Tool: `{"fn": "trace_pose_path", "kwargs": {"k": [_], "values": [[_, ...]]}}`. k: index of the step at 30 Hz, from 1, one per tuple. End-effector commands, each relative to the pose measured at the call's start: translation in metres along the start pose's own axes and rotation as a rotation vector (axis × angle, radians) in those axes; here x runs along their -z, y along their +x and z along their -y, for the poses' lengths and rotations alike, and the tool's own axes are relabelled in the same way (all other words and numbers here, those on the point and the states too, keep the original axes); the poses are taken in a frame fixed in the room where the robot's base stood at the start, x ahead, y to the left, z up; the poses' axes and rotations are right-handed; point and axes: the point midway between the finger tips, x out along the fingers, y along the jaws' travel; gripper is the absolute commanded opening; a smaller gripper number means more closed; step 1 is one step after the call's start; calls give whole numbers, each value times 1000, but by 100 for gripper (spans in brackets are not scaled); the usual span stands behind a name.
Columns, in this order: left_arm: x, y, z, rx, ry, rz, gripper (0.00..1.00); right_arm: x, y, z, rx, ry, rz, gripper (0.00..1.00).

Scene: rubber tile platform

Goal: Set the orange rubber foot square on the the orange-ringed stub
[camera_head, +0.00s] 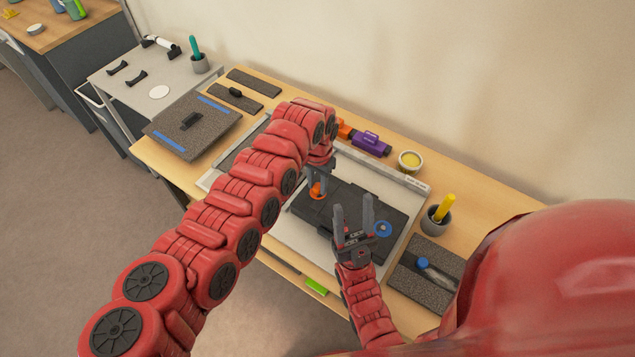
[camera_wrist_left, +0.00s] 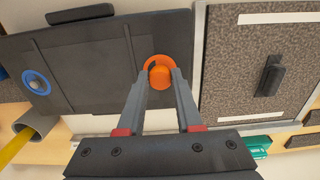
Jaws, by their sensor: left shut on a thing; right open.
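The orange rubber foot (camera_wrist_left: 160,77) is between the fingertips of my left gripper (camera_head: 318,178) in the left wrist view. The orange ring (camera_wrist_left: 157,60) of the stub shows just behind it, on the dark rubber tile platform (camera_wrist_left: 100,65). The foot largely covers the stub, and I cannot tell whether the two touch. In the head view a small orange patch (camera_head: 316,190) shows under the left fingers; foot and ring are hard to separate there. My right gripper (camera_head: 353,218) is open and empty, fingers up, in front of the platform's right part.
A blue ring (camera_head: 382,228) lies at the platform's right end. Behind stand a purple tool (camera_head: 371,144) and a yellow-filled cup (camera_head: 409,161). A grey holder (camera_head: 436,219) with a yellow handle and a speckled mat (camera_head: 428,274) are at right.

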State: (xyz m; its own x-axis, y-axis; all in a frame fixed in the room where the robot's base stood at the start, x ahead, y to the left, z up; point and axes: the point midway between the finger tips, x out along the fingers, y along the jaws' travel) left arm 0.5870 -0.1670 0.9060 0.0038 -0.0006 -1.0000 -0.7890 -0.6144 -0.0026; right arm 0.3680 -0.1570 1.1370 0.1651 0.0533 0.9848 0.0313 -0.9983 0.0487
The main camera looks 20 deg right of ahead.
Motion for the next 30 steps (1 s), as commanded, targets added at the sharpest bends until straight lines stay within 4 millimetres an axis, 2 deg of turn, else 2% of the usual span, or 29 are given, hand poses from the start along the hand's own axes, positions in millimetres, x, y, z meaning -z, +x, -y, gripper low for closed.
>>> {"fn": "trace_pose_path", "kwargs": {"k": [1,6,17,23,26,30], "values": [[0,0,0,0,0,0,40,0,0,0,0,0,0,50],[0,0,0,0,0,0,69,0,0,0,0,0,0,50],[0,-6,0,0,0,-1,69,1,4,0,0,0,0,50],[1,-43,1,1,0,-4,69,4,26,-1,0,0,0,50],[1,-71,1,1,-1,-4,69,6,38,-2,0,0,0,50],[1,-105,0,1,0,-3,69,7,42,-2,0,0,0,50]]}}
